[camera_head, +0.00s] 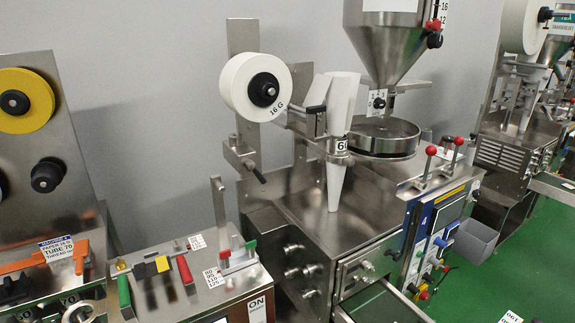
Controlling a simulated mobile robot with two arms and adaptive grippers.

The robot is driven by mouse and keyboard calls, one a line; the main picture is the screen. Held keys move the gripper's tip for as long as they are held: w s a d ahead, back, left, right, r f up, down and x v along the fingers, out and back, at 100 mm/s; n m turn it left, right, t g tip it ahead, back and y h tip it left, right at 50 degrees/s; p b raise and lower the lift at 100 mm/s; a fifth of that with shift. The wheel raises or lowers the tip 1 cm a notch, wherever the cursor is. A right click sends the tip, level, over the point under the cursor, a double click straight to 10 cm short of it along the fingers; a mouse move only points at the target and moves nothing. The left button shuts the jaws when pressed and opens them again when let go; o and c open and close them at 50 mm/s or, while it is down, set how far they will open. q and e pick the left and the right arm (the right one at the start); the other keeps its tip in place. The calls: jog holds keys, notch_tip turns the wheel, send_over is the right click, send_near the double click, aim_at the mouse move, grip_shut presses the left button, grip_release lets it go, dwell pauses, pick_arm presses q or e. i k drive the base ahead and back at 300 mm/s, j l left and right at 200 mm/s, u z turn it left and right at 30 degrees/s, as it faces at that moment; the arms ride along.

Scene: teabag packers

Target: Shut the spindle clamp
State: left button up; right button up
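Neither of my grippers shows in the head view. A white roll labelled "16 G" (240,84) sits on a spindle with a black hub (263,90), on an upright steel plate at the upper centre. On the left machine a yellow roll (38,96) sits on another black hub (14,102). Below it is a bare black knob (47,175). No part is labelled as the spindle clamp. I cannot tell which part it is, or whether it is open or shut.
A white forming tube labelled "60" (337,165) stands right of the white roll. Behind it are a steel hopper (388,48) and round pan (382,138). Red and green handles (185,270) stand on the front left machine.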

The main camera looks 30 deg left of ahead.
aim_at(249, 164)
jog(key=u, duration=1.2)
